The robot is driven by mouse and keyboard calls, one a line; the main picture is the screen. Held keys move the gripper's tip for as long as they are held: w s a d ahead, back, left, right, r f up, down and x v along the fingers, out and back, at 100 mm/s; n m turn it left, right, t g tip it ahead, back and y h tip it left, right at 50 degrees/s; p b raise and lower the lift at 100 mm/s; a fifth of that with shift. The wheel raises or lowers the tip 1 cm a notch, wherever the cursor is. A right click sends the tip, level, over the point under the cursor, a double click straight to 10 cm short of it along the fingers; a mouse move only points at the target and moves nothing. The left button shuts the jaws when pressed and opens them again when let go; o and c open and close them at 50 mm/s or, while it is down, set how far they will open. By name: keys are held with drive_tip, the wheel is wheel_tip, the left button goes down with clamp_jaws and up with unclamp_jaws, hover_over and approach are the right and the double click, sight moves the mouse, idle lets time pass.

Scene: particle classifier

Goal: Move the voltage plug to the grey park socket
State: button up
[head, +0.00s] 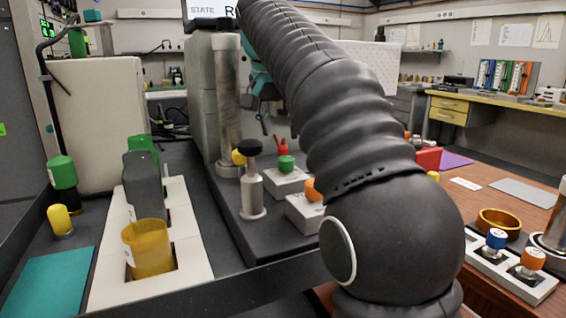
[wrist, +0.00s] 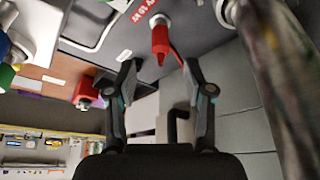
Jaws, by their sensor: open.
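A red plug (wrist: 160,38), which looks like the voltage plug, sits at a round pale fitting on a dark surface at the top of the wrist view. A thin red lead runs from beside it. A red label with white lettering (wrist: 143,10) is next to it. My gripper (wrist: 160,72) is open and empty, with the plug's end between and just beyond its fingertips. I cannot tell the gap in depth. In the head view a small red piece (head: 282,147), perhaps the same plug, stands behind the green knob. My arm hides the gripper there. I cannot pick out the grey park socket.
A thick metal column (wrist: 283,80) stands close on the right in the wrist view. A red-ended part (wrist: 84,92) lies left of my gripper. In the head view, a black-topped post (head: 252,185), a green knob (head: 286,164) and an orange knob (head: 313,190) crowd the dark deck.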

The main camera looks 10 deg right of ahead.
sight(283, 145)
drive_tip(key=shift+b+x, duration=0.9)
drive_tip(key=shift+x, duration=1.9)
clamp_jaws()
